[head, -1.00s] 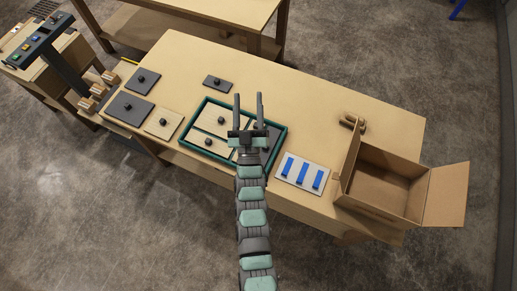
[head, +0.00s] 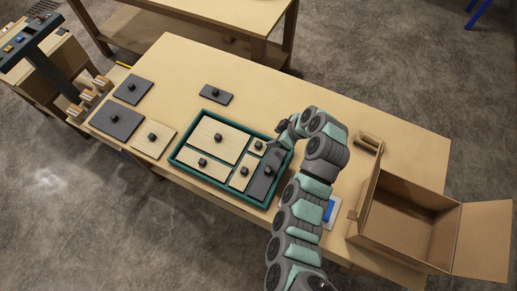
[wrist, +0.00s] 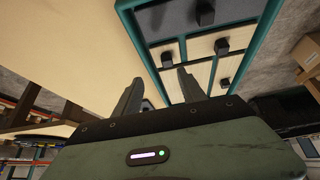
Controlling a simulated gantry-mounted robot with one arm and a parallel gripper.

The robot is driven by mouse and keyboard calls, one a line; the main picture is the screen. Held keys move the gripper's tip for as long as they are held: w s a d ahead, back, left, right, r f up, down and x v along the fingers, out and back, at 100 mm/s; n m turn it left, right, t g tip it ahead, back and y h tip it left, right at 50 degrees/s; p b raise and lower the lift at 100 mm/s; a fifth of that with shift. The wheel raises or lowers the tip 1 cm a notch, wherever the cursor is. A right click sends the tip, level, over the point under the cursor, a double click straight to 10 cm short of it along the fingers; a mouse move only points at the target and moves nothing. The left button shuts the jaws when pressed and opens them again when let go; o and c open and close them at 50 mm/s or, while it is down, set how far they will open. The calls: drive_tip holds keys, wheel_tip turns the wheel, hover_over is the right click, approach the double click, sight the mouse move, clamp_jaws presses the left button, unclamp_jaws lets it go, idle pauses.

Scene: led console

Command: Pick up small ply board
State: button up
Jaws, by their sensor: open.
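The small ply board (head: 257,149), pale with a black knob, lies in the upper right part of the green-rimmed tray (head: 172,157). In the wrist view, the small ply board (wrist: 171,76) shows beyond my fingertips, with its knob near the gap between them. My gripper (wrist: 160,77) is open and empty, with its two fingers apart. It looks to be above the right rim of the tray and beside the small board. In the head view my arm hides most of the fingers.
The tray also holds a large ply board (head: 213,138), a long one (head: 195,160), a medium one (head: 240,180) and a dark board (head: 262,185). More boards lie to the left. An open cardboard box (head: 405,215) stands at the right.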

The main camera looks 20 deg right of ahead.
sight(259, 144)
drive_tip(key=shift+y, duration=0.3)
drive_tip(key=x, duration=0.2)
drive_tip(key=s+p+x, duration=0.1)
drive_tip(key=x, duration=0.2)
drive_tip(key=shift+a+f, duration=0.15)
drive_tip(key=shift+a, duration=0.05)
drive_tip(key=shift+w+a+f+g+p, duration=0.3)
drive_tip(key=shift+w+a+f+p, duration=0.1)
drive_tip(key=shift+w+a+f, duration=0.4)
drive_tip(key=shift+x, duration=0.95)
drive_tip(key=shift+w+f, duration=0.1)
drive_tip(key=shift+f, duration=0.3)
drive_tip(key=shift+c, duration=0.5)
clamp_jaws()
